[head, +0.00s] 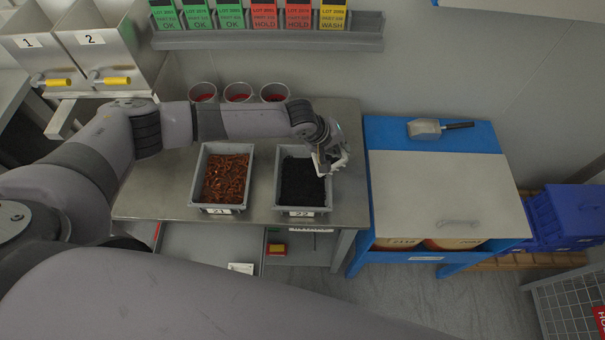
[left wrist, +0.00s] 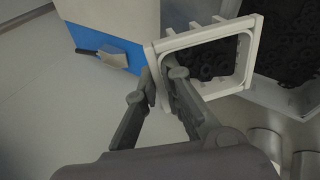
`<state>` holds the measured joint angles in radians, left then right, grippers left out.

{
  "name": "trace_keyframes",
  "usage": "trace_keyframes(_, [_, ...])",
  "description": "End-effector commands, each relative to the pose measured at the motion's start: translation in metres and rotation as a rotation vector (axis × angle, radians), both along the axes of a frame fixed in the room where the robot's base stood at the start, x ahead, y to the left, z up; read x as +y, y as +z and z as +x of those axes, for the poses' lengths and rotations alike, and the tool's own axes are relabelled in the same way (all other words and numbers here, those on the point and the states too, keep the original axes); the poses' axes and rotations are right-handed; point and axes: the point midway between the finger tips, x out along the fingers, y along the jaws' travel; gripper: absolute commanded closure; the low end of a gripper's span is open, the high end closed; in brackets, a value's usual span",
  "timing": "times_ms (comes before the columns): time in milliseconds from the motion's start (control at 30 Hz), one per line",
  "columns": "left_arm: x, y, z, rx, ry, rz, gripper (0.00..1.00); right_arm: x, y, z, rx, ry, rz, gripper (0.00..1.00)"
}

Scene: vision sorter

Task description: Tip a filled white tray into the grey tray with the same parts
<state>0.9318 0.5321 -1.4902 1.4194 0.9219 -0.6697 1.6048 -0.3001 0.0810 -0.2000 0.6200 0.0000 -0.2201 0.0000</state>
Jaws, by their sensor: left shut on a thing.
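My left gripper (head: 335,162) is at the right rim of the grey tray marked 22 (head: 303,211), which holds black parts (head: 301,182). In the left wrist view its fingers (left wrist: 160,83) are shut on the near wall of a small white tray (left wrist: 200,36). Black ring-like parts (left wrist: 214,63) show inside the white tray's frame. In the head view only a pale edge of the white tray (head: 317,165) shows, seemingly tilted; the gripper hides the rest. The grey tray marked 21 (head: 217,209) holds red-brown parts (head: 226,178). My right gripper is not in view.
Several cups with red contents, one being the middle cup (head: 238,92), stand behind the trays on the steel table (head: 258,205). Right of it is a blue bench (head: 387,134) with a pale lid and a scoop (head: 425,128).

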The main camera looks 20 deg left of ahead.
Motion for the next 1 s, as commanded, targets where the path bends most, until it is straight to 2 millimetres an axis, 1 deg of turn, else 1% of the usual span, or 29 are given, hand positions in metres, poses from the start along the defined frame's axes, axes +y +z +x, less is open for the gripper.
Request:
trace_keyframes(533, [0.0059, 0.006, -0.0037, -0.039, 0.0, -0.064, 1.0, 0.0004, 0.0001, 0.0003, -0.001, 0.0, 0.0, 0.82])
trace_keyframes(1000, [0.0097, 0.0031, -0.006, -0.072, -0.001, -0.118, 1.0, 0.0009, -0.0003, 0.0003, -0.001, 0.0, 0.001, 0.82])
